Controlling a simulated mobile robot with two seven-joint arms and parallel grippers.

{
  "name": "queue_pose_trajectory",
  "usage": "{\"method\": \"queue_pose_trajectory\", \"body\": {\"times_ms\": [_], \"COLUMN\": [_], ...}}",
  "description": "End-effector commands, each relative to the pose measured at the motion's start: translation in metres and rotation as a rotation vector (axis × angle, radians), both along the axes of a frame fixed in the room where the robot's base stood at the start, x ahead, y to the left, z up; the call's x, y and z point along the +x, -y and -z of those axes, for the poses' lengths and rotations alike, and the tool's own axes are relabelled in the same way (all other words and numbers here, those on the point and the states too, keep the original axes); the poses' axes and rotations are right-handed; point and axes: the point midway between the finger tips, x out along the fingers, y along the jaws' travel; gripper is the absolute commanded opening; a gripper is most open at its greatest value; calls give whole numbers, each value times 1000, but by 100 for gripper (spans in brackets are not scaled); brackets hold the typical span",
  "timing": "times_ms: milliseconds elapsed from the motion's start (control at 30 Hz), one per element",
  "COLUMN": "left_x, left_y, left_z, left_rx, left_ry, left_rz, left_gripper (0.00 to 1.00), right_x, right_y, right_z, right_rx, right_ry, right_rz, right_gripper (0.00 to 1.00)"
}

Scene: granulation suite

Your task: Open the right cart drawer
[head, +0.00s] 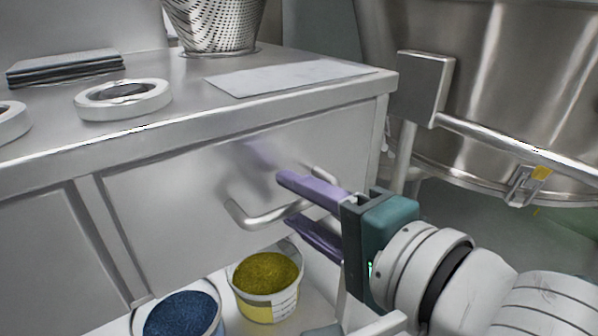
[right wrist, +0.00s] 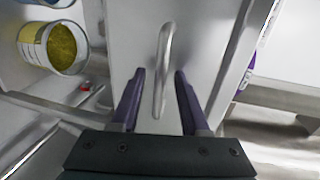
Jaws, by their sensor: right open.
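The right cart drawer (head: 180,185) is a flat metal front under the cart top, and it looks flush with the cart. Its bar handle (head: 270,214) runs across the front, its right part near my right gripper. My right gripper (head: 294,198) has purple fingers and is open. In the right wrist view the handle (right wrist: 163,70) stands between the two open fingers (right wrist: 158,80), with a gap on each side. The fingers point at the drawer front. I cannot tell exactly how deep the handle lies between them. My left gripper is not in view.
On the cart top (head: 190,86) are a perforated metal basket (head: 215,25), white rings (head: 123,98), a dark stack (head: 66,68) and a flat sheet (head: 290,77). Below the drawer stand tubs of yellow (head: 267,285) and blue (head: 182,316) material. A large steel vessel (head: 520,90) is at right.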

Motion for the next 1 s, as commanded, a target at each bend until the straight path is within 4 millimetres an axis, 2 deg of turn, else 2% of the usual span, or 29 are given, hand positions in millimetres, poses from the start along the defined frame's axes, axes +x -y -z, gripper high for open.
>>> {"method": "queue_pose_trajectory", "body": {"times_ms": [300,700,1000], "left_x": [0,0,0], "left_y": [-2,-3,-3], "left_z": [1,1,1], "left_rx": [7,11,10], "left_ry": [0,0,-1], "left_rz": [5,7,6], "left_gripper": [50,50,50], "right_x": [2,2,2], "right_y": [-2,-1,-1], "right_z": [1,1,1], "right_rx": [-1,-1,-1], "right_ry": [-1,-1,-1], "right_rz": [0,0,0], "right_gripper": [44,0,0]}}
